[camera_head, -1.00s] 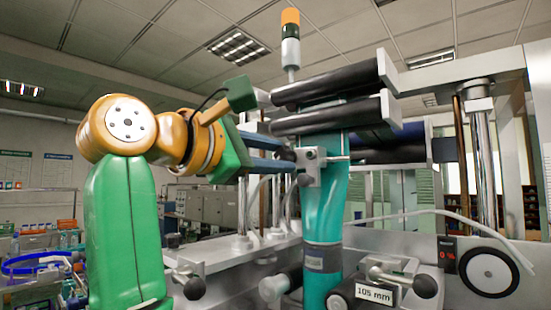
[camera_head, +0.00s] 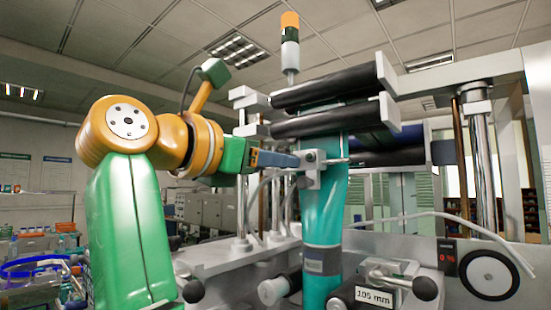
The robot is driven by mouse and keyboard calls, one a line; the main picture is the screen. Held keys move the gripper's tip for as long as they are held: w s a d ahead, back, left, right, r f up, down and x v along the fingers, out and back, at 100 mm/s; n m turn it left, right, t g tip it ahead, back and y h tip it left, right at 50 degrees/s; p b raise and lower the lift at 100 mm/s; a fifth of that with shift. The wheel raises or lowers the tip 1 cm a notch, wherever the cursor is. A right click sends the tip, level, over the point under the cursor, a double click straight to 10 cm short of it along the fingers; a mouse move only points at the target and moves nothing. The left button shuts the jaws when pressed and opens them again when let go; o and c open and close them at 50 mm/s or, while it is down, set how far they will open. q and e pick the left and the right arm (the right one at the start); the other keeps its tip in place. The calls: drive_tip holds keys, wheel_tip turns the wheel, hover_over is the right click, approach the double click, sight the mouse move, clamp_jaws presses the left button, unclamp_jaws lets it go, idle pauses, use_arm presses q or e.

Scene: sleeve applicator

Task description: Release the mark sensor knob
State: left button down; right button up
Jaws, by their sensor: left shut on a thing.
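The mark sensor (camera_head: 312,172) is a small grey block on a horizontal rod in front of the teal sleeve film (camera_head: 325,215). Its knob is on the block's left side and is hidden behind the fingertips. My left gripper (camera_head: 296,160) comes in from the left, level, with its blue-grey fingers reaching the sensor's left side. It is shut on the knob. The fingers appear nearly one behind the other. My right gripper is not in view.
Black rollers (camera_head: 325,122) sit just above the sensor. A pale cable (camera_head: 430,215) curves to the right. Below are a clamp with a black knob (camera_head: 425,287) and a "105 mm" label (camera_head: 373,296). A round dial (camera_head: 489,274) is at the lower right.

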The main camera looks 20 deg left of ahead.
use_arm(q)
drive_tip(key=shift+d+f, duration=0.1)
drive_tip(key=shift+f, duration=0.1)
idle(0.4)
drive_tip(key=c, duration=0.5)
unclamp_jaws()
drive_tip(key=shift+r, duration=0.1)
drive_tip(key=b+v, duration=0.3)
drive_tip(key=v, duration=0.4)
drive_tip(key=shift+s, duration=0.15)
